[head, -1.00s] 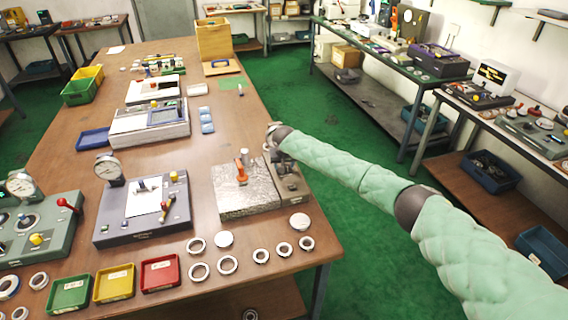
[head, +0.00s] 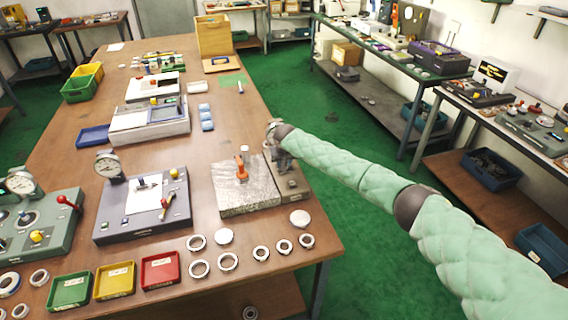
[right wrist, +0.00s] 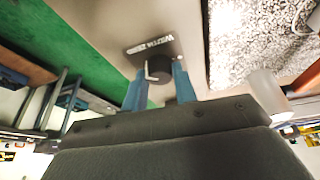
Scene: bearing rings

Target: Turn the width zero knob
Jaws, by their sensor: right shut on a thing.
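The width zero knob (right wrist: 160,67) is a dark round knob with a pale pointer, beside a dark "WIDTH ZERO" label (right wrist: 150,45) on a beige-grey base (right wrist: 106,20). My right gripper (right wrist: 159,72) has its two blue fingers on either side of the knob, shut on it. In the head view my right gripper (head: 286,162) is over the grey base (head: 290,187) at the table's right edge, and the knob is hidden there. My left gripper is not in view.
A speckled plate (head: 245,200) with an orange-red part (head: 241,171) stands beside the base. Several metal rings (head: 228,261) lie in front. A grey device with a dial (head: 108,165) stands to the left.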

